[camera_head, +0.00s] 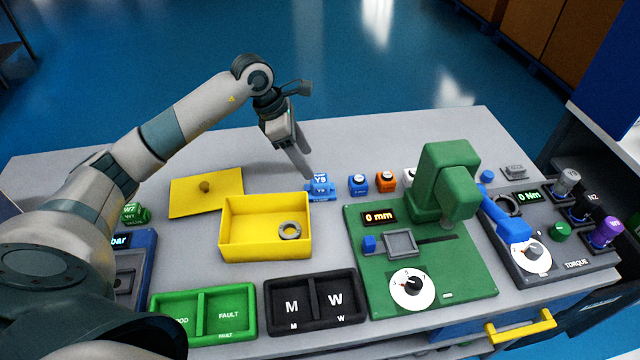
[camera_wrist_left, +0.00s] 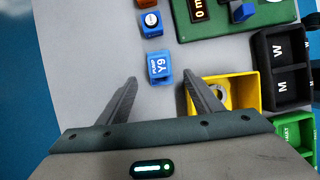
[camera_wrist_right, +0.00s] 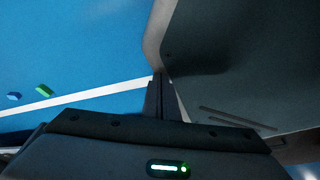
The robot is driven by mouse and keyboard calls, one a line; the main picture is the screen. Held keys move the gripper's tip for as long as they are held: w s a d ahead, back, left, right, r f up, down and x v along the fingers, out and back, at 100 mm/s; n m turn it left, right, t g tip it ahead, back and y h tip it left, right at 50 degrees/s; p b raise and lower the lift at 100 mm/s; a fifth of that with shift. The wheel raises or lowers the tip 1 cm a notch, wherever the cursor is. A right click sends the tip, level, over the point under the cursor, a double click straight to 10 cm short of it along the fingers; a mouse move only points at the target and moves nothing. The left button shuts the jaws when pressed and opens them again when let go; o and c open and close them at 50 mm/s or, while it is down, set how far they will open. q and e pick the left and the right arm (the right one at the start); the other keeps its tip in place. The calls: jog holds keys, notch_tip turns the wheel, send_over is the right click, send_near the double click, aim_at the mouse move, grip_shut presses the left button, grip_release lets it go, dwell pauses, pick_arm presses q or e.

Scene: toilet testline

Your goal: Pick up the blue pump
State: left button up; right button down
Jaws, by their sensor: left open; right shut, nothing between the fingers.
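The blue pump (camera_head: 320,185), a small blue block marked Y9, stands on the grey table behind the yellow box. In the left wrist view the pump (camera_wrist_left: 160,67) lies just ahead of the fingertips, roughly centred between them. My left gripper (camera_head: 304,174) is open and empty, its fingers pointing down beside the pump in the head view; both fingers of the left gripper (camera_wrist_left: 160,82) show apart in its wrist view. I cannot tell whether a finger touches the pump. My right gripper (camera_wrist_right: 160,80) is shut and empty, away from the pump, and is not seen in the head view.
A yellow box (camera_head: 230,245) holding a ring (camera_head: 289,230) stands in front of the pump. A yellow lid (camera_head: 190,185) lies left. Another blue block (camera_head: 357,185) and an orange block (camera_head: 386,182) stand right, near a green gauge (camera_head: 455,285). The table behind is clear.

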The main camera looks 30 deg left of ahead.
aim_at(320, 178)
pick_arm(q)
jog(key=shift+p+x, duration=0.5)
jog(key=shift+x, duration=1.6)
pick_arm(e)
jog(key=shift+g, duration=0.7)
jog(key=shift+s+d, duration=0.3)
jog(key=shift+s, duration=0.55)
jog(key=shift+s+d, duration=0.35)
jog(key=shift+s, duration=0.45)
jog(key=shift+s+d, duration=0.3)
jog(key=shift+s, duration=0.55)
jog(key=shift+r, duration=0.15)
pick_arm(q)
jog(key=shift+d+f+p, duration=0.15)
jog(key=shift+f+p, duration=0.05)
jog(key=shift+p, duration=0.15)
jog(key=p+x, duration=0.2)
jog(key=x, duration=0.2)
jog(key=shift+w+d, duration=0.1)
jog(key=shift+w, duration=0.05)
jog(key=shift+f, duration=0.35)
pick_arm(e)
jog(key=shift+s+d+r+h, duration=0.15)
jog(key=shift+s+r, duration=0.2)
jog(key=shift+r, duration=0.2)
jog(key=shift+s+d+r+h, duration=0.15)
jog(key=shift+s+r, duration=0.15)
jog(key=shift+r, duration=0.25)
